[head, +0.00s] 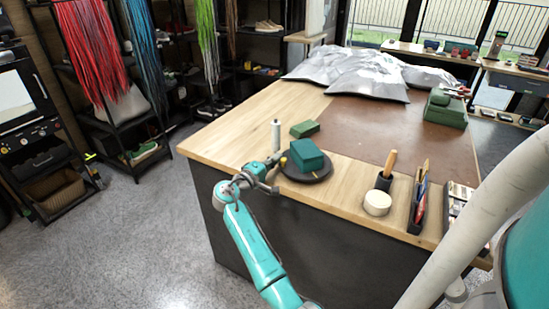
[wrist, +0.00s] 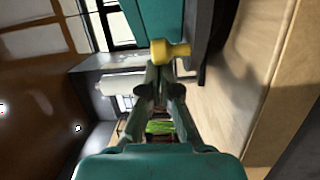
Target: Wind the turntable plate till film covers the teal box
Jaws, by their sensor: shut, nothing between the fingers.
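The teal box (head: 306,155) sits on the dark round turntable plate (head: 318,178) near the table's left front edge. I make out no film on its visible faces. A yellow knob (head: 283,162) stands at the plate's rim; in the wrist view the knob (wrist: 170,52) is just beyond my fingertips. A white upright roll (head: 275,135) stands behind and left of the plate. My gripper (head: 273,172) is beside the plate's left rim. In the wrist view my gripper (wrist: 161,75) is shut and empty, close to the knob; I cannot tell whether they touch.
A green block (head: 304,129) lies behind the plate. A dark holder with a wooden handle (head: 390,163), a round cream tin (head: 377,203) and a pen tray (head: 419,205) stand to the right. A brown mat (head: 385,130) covers much of the wooden table (head: 225,140).

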